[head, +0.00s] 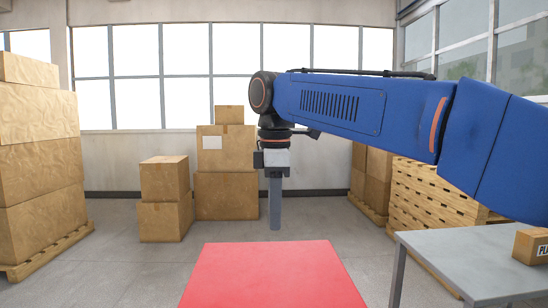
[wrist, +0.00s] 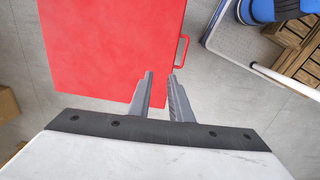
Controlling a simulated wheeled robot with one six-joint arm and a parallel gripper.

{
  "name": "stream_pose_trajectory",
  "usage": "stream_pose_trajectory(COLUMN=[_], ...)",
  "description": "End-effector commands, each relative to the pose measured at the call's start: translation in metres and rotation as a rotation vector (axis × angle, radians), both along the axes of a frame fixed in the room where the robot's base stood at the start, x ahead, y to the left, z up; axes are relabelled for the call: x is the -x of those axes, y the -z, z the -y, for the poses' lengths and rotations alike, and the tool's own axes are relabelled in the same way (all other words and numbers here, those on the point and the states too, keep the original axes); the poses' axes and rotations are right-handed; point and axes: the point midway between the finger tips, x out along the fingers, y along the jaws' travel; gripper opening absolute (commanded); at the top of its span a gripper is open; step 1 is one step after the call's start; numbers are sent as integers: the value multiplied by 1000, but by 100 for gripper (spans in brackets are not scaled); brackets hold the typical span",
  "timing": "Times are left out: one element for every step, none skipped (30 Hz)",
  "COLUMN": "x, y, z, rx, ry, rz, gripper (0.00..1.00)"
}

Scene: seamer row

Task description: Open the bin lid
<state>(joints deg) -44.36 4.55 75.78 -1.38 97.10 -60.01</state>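The bin has a flat red lid (head: 272,275) that looks level and shut, at the bottom middle of the head view. In the wrist view the red lid (wrist: 110,45) fills the upper left. A small red loop handle (wrist: 183,50) sticks out from its right edge there; I cannot make it out in the head view. My gripper (head: 275,228) points straight down and shows just past the lid's far edge in the head view. In the wrist view my gripper (wrist: 161,76) has a gap between its fingers, is empty, and its tips stand apart from the handle.
A grey table (head: 470,255) with a small cardboard box (head: 531,246) stands at the right. Stacked boxes (head: 40,150) are at the left and more boxes (head: 226,190) at the back. Wooden pallets (head: 425,195) stand behind the table. Floor between is clear.

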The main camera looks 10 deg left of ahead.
Motion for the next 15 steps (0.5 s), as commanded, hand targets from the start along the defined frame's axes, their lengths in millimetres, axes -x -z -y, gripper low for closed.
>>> stream_pose_trajectory(x=[-1, -1, -2, -2, -3, -3, -4, -4, -5, -5, -5, -6, -6, -7, -7], y=[-3, -4, -6, -8, -10, -12, -13, -15, -17, -19, -21, -23, -24, -26, -28], z=[0, 0, 0, -1, -1, -1, -1, -1, -1, -1, -1, -2, -2, -2, -2], rx=[0, 0, 1, 0, 0, 0, 0, 0, 0, 0, 0, 0, 0, 0, 0], ry=[0, 0, 0, 0, 0, 0, 0, 0, 0, 0, 0, 1, 1, 1, 1], rz=[0, -1, -1, -1, 0, 0, 0, -1, -1, -1, 0, 0, 0, 0, 1], gripper=[18, 18, 18, 18, 18, 18, 18, 18, 18, 18, 18, 18, 18, 18, 18])
